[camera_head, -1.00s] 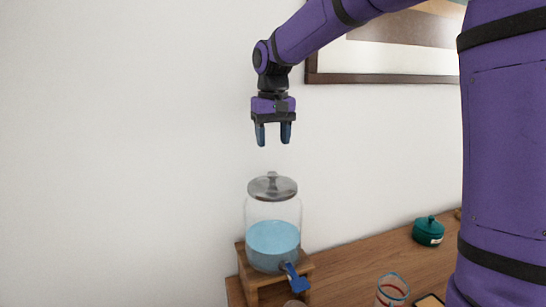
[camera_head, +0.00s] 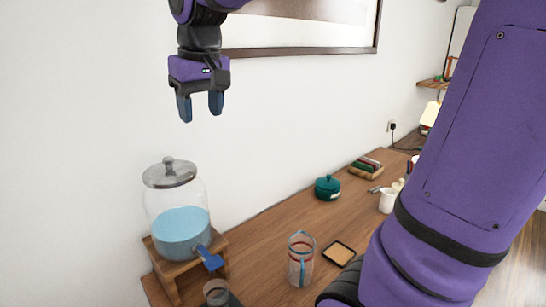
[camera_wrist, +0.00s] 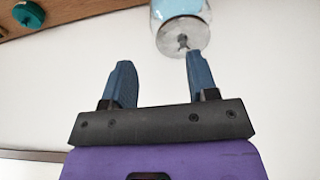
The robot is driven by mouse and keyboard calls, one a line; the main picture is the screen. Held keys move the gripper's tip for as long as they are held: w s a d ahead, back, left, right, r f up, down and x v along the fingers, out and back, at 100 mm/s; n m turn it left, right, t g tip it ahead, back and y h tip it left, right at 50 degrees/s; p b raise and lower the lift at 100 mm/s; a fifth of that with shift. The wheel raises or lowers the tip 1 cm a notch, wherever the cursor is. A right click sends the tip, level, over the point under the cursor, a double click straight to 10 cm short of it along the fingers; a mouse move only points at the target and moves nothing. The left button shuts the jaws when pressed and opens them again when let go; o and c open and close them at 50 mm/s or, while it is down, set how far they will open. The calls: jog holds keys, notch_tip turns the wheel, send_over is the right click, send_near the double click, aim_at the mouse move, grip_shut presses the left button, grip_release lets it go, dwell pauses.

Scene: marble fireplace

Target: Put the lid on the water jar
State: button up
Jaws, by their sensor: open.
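The water jar (camera_head: 181,222) is clear glass with blue water and a blue tap, and stands on a small wooden stand (camera_head: 164,267) at the left. Its grey lid (camera_head: 169,173) with a round knob sits on top of the jar's mouth and looks level. My gripper (camera_head: 201,108) is open and empty, pointing down, above and slightly right of the lid, well apart from it. In the wrist view my gripper (camera_wrist: 158,72) shows both blue fingers spread, with the jar (camera_wrist: 180,8) and its lid (camera_wrist: 185,36) beyond the right finger.
On the wooden counter (camera_head: 265,236) stand a glass pitcher (camera_head: 301,262), a dark-framed square piece (camera_head: 339,253), a teal lidded pot (camera_head: 327,188) and a white jug (camera_head: 388,200). A framed picture (camera_head: 300,50) hangs on the wall. The air around the lid is clear.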

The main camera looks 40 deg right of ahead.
jog(key=s+d+f+t, duration=0.1)
jog(key=s+f, duration=0.2)
jog(key=s, duration=0.5)
jog(key=s+d+f+t, duration=0.2)
jog(key=s+f, duration=0.1)
jog(key=s, duration=0.5)
jog(key=shift+s+d, duration=0.2)
jog(key=shift+s, duration=0.05)
